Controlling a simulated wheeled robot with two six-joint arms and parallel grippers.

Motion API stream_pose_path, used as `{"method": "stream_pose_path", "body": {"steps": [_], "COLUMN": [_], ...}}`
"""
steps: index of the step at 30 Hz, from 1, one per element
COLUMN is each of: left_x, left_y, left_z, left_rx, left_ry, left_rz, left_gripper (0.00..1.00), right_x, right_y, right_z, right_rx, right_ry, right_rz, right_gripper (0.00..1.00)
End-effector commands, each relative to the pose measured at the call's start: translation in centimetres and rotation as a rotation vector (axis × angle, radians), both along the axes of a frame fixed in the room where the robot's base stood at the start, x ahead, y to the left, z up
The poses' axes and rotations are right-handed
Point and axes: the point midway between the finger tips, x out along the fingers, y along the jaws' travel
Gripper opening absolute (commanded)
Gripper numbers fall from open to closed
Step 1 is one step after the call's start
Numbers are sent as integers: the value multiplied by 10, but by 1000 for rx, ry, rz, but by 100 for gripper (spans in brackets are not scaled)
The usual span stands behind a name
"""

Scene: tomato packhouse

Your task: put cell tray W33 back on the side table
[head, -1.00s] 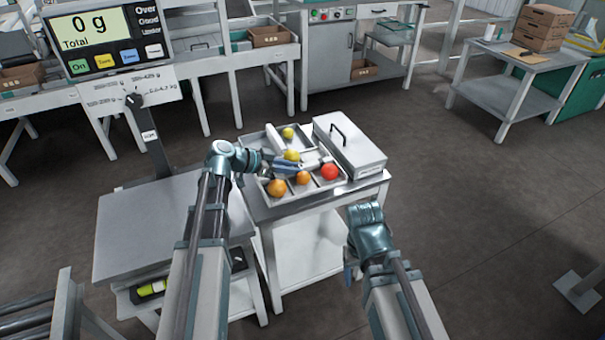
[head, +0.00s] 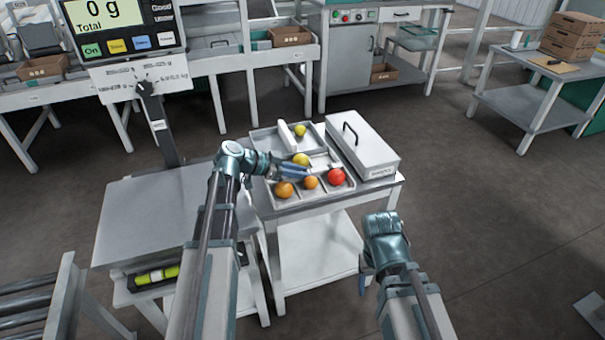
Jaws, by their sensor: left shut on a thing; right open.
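A light grey cell tray (head: 262,144) with divided cells is at the left of a small white side table (head: 338,200). Its cells hold several fruits: a red tomato (head: 336,176), orange ones (head: 284,190) and yellow ones (head: 300,131). I cannot read a W33 label. My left gripper (head: 303,171) reaches over the tray from the left and is shut on its middle part; the fingertips are partly hidden among the fruits. I cannot tell whether the tray rests fully on the tabletop. My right gripper (head: 364,278) is open and empty, low in front of the table's right side.
A white lidded box (head: 366,150) with a black handle stands right beside the tray. A scale platform (head: 160,222) with a display post (head: 160,120) is close on the left. A roller stand (head: 40,300) is at lower left.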

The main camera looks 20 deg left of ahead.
Motion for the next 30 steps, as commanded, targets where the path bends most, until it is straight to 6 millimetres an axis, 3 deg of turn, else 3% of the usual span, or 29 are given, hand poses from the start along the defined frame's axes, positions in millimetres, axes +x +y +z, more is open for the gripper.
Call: {"method": "stream_pose_path", "body": {"steps": [2,3,7,18,30], "left_x": [0,0,0,-1,-39], "left_y": [0,0,0,2,59], "left_z": [-4,-3,-2,4,44], "left_rx": [-1,0,0,0,0], "left_ry": [-1,0,0,0,0], "left_rz": [0,0,0,1,4], "left_gripper": [0,29,53,54,54], "right_x": [0,0,0,0,0], "right_y": [0,0,0,0,1], "right_z": [-4,-3,-2,4,44], "right_rx": [0,-1,-1,0,3], "right_ry": [0,0,0,0,1], "right_rz": [0,0,0,0,-1], "right_gripper": [68,68,68,68,68]}}
